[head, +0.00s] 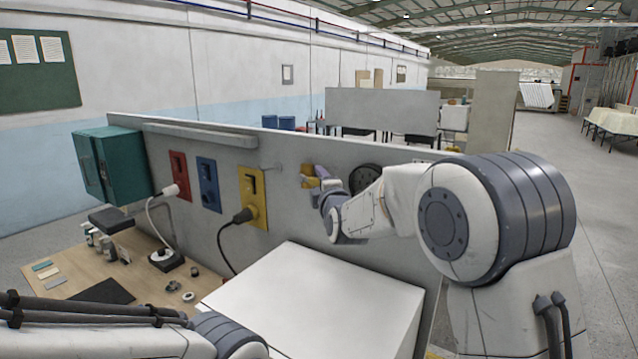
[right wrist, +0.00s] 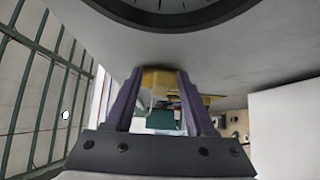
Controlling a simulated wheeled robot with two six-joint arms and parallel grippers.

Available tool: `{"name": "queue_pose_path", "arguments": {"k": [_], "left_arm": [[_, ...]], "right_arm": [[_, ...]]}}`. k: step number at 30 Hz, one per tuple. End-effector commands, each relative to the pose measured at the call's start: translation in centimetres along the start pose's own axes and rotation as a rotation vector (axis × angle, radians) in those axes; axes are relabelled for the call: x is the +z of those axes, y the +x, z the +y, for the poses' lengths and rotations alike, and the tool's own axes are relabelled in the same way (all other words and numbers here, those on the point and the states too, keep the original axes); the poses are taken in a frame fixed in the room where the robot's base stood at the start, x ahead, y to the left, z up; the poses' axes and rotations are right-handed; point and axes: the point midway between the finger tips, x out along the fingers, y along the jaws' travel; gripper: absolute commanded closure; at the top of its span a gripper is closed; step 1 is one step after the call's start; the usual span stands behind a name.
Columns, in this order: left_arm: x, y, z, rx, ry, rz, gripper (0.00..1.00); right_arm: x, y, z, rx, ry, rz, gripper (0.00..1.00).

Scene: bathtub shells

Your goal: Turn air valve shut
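The air valve's yellow handle (head: 308,171) is on the grey panel, left of a dark round gauge (head: 366,178). My right gripper (head: 318,180) is at the handle, partly hidden behind my right wrist. In the right wrist view, the purple fingers of my right gripper (right wrist: 160,82) stand well apart, with the yellow handle (right wrist: 157,78) showing between their tips. I cannot tell whether the fingers touch it. My left gripper is out of view; only my left arm shows at the lower left.
Red (head: 178,175), blue (head: 208,185) and yellow (head: 252,198) socket plates are on the panel (head: 290,160), with plugs in the red and yellow ones. A white box (head: 315,305) stands below. A teal cabinet (head: 110,165) and a cluttered wooden bench (head: 75,262) are at left.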

Motion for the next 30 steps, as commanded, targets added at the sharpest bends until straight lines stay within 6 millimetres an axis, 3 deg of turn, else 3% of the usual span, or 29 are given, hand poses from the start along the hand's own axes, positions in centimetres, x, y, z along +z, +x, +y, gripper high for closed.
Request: {"name": "queue_pose_path", "arguments": {"k": [8,21,30], "left_arm": [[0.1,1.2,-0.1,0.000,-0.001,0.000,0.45],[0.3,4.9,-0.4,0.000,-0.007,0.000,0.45],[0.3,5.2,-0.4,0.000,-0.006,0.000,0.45]], "right_arm": [[0.0,-1.5,-0.3,0.001,0.002,-0.001,0.45],[0.0,-9.0,-0.2,0.002,0.001,0.001,0.45],[0.0,-10.4,0.0,0.000,0.000,0.000,0.45]]}}
